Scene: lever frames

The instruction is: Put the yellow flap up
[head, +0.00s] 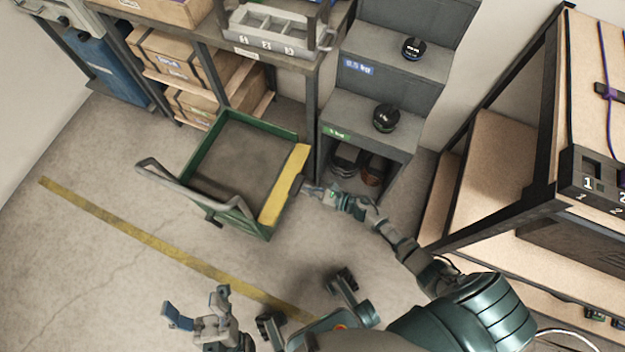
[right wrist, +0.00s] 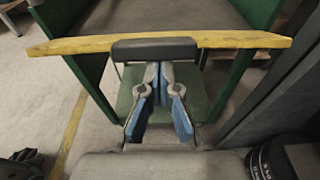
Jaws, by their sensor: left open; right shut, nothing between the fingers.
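The yellow flap (head: 285,185) is on the right-hand end of the green cart (head: 210,143). Its broad face shows from above in the head view. In the right wrist view the flap (right wrist: 230,40) appears nearly edge-on, as a thin bar across the cart's end. A black handle (right wrist: 155,49) sits at the middle of its outer edge. My right gripper (head: 307,188) is shut and empty, its fingertips (right wrist: 160,68) right at the handle's lower side; I cannot tell whether they touch. My left gripper (head: 196,302) is open and empty, low in the head view, away from the cart.
A grey push bar (head: 160,180) is at the cart's left end. A grey stepped stand (head: 385,85) with black round weights is close behind the right gripper. Shelving with boxes (head: 180,60) is behind, and a wooden rack (head: 500,170) is at right. The floor in front is open.

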